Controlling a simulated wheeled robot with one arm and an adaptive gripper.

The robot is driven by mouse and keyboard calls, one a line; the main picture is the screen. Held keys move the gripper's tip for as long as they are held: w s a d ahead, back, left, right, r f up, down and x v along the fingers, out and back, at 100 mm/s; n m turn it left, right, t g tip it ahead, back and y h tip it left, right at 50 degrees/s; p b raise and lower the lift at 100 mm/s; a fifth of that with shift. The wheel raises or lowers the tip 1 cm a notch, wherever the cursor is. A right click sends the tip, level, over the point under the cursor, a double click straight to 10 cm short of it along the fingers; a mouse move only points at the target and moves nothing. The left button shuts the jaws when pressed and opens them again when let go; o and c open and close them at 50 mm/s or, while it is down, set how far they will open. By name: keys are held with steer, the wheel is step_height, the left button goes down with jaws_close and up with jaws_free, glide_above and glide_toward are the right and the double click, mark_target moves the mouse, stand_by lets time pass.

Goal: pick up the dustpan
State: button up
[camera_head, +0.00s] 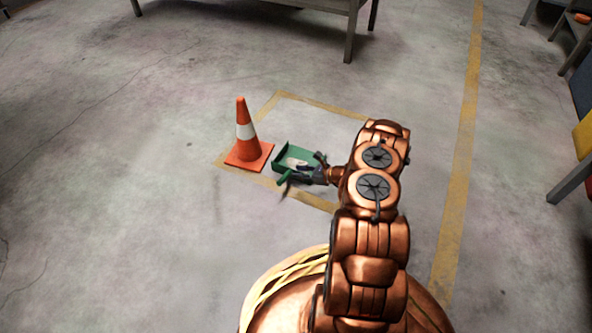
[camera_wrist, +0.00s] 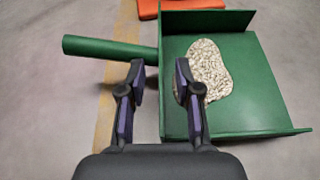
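The green dustpan (camera_wrist: 252,85) lies on the floor in the wrist view, with a pale speckled patch (camera_wrist: 209,72) on its pan. Its round green handle (camera_wrist: 105,49) points left. My gripper (camera_wrist: 159,75) is open, its two fingers apart. In the picture they lie near where the handle joins the pan, one fingertip over the handle side and the other over the pan edge. I cannot tell whether they touch it. In the head view the dustpan (camera_head: 291,153) is partly hidden by my gripper (camera_head: 293,176).
An orange traffic cone (camera_head: 246,140) with a white band stands just left of the dustpan. Yellow floor lines (camera_head: 464,130) mark the concrete. A table (camera_head: 255,6) stands at the back, and furniture is at the right edge. The floor to the left is clear.

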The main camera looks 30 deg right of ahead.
steer(key=shift+c, duration=0.2)
jaws_close()
stand_by(0.4)
